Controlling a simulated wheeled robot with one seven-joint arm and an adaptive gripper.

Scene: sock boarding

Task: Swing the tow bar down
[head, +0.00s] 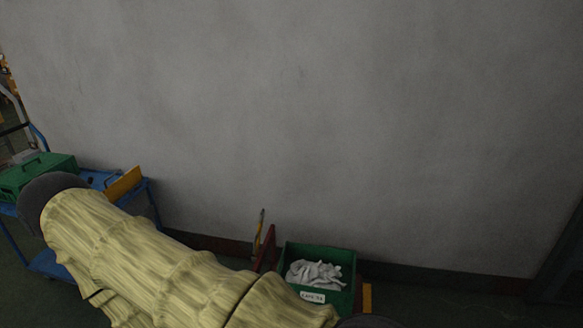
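Low at the middle of the head view, a red bar (272,240) stands steeply upright just left of a green crate. A thin yellow piece (258,231) with a dark tip rises beside it. One of these may be the tow bar; I cannot tell which. Their lower ends are hidden behind my yellow-covered arm. My gripper is not in view, so its state and its distance from the bar do not show.
The green crate (285,258) holds white cloth items (316,272) and bears a white label (312,297). A blue cart (152,202) at left carries a green box (42,172) and an orange panel (123,184). A grey wall (350,130) closes off the back.

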